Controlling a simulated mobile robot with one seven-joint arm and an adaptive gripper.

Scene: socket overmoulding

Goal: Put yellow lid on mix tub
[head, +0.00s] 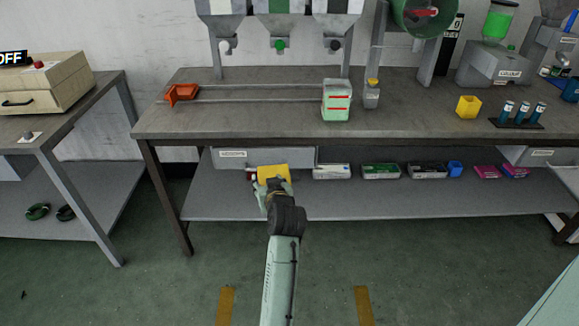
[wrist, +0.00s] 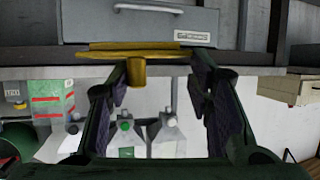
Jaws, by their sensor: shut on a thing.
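The yellow lid (head: 273,171) is at my gripper (head: 273,187), in front of the bench's lower shelf and just below a grey drawer. In the wrist view, the lid (wrist: 140,54) shows edge-on with its round yellow knob (wrist: 136,74) beside one finger of my gripper (wrist: 162,74). My gripper is shut on the lid; the full contact is not clear. The mix tub (head: 337,103), pale green with red lines, stands upright on the bench top, up and right of my gripper. The tub also shows upside down in the wrist view (wrist: 53,108).
The grey drawer (head: 230,157) hangs under the bench top (head: 230,121). Several boxes, including a green one (head: 381,171), line the lower shelf. An orange piece (head: 181,93) sits at the rails' left end. A yellow cup (head: 468,107) stands right of the tub. Hoppers hang behind.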

